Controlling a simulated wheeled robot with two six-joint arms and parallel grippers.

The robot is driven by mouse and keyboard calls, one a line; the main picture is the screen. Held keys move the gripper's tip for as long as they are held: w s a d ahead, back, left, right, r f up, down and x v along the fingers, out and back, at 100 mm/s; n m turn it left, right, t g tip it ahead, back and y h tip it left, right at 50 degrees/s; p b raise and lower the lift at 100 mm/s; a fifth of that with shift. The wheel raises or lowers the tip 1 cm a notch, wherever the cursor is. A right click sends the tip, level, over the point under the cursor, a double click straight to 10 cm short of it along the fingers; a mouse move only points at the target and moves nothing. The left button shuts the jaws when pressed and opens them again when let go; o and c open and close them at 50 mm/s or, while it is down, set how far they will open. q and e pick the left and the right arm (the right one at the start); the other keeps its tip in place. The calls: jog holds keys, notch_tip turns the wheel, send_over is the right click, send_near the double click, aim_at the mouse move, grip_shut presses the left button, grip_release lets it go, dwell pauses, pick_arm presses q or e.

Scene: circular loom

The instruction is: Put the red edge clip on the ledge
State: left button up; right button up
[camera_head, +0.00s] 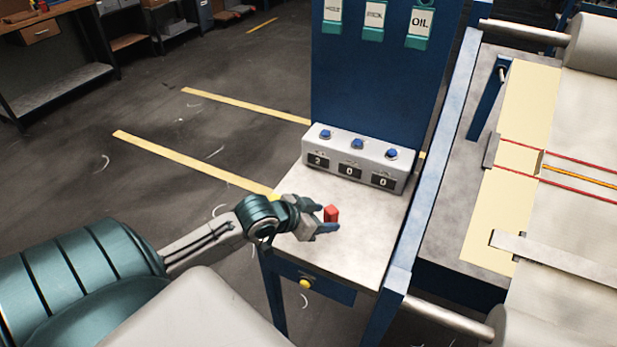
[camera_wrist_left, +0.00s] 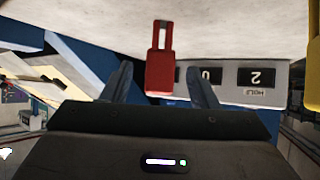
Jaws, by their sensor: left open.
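The red edge clip (camera_head: 331,213) is small and blocky and stands on the white top of the small blue side table (camera_head: 350,245). In the left wrist view the clip (camera_wrist_left: 160,58) shows a solid red body and a two-pronged end. My left gripper (camera_head: 327,217) is open, with one finger on each side of the clip. In the left wrist view its fingertips (camera_wrist_left: 160,82) stand apart, with gaps on both sides of the clip. The fingers partly hide the clip's base in the head view. I cannot tell which surface is the ledge. My right gripper is not in view.
A grey counter box (camera_head: 355,160) with blue buttons stands at the table's back, before a blue panel (camera_head: 380,80) with labelled tags. The loom (camera_head: 515,150) with cream cloth and red strands is at the right. The table's front is clear.

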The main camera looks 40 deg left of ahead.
pick_arm(q)
jog(key=shift+v, duration=2.6)
